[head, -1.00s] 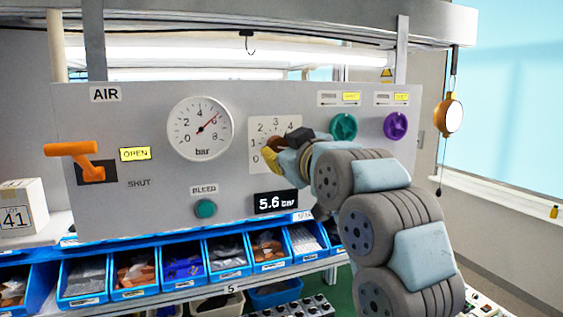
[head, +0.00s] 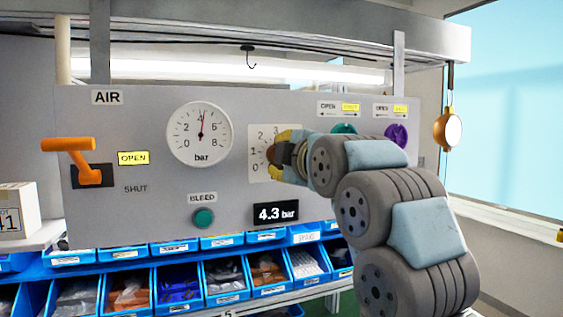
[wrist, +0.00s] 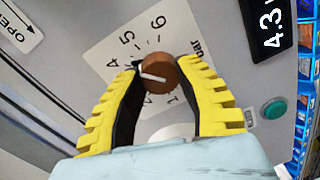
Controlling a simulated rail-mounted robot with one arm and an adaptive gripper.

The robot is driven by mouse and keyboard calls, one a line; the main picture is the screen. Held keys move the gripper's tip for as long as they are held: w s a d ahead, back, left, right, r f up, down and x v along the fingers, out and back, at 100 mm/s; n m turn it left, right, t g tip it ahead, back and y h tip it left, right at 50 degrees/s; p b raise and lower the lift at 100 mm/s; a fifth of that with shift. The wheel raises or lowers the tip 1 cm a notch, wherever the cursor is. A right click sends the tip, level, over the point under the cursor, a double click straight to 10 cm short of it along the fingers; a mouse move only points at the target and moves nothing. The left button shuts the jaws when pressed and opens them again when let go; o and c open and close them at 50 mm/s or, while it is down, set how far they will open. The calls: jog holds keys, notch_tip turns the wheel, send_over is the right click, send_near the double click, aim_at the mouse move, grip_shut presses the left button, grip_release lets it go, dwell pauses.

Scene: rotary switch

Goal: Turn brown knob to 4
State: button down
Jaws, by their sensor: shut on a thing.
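The brown knob (wrist: 160,68) sits on a white dial plate (wrist: 143,44) with printed numbers on the grey panel. My gripper (wrist: 161,61) is shut on the knob, one yellow finger on each side. The knob's white line points left, roughly toward the 4 in the wrist view. In the head view my gripper (head: 283,153) covers much of the dial plate (head: 258,140). The digital display (head: 276,212) reads 4.3 bar, and the round gauge (head: 200,134) needle stands just past 4.
An orange lever (head: 80,158) is at the panel's left, beside OPEN and SHUT labels. A green bleed button (head: 204,218) is below the gauge. A teal knob (head: 344,129) and a purple knob (head: 396,136) are at the right. Blue bins (head: 180,285) line the shelf below.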

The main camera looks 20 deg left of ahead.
jog(key=shift+w+f+n, duration=0.1)
jog(key=shift+n, duration=0.5)
jog(key=c, duration=0.6)
grip_release()
jog(key=shift+d, duration=0.1)
jog(key=v, duration=1.2)
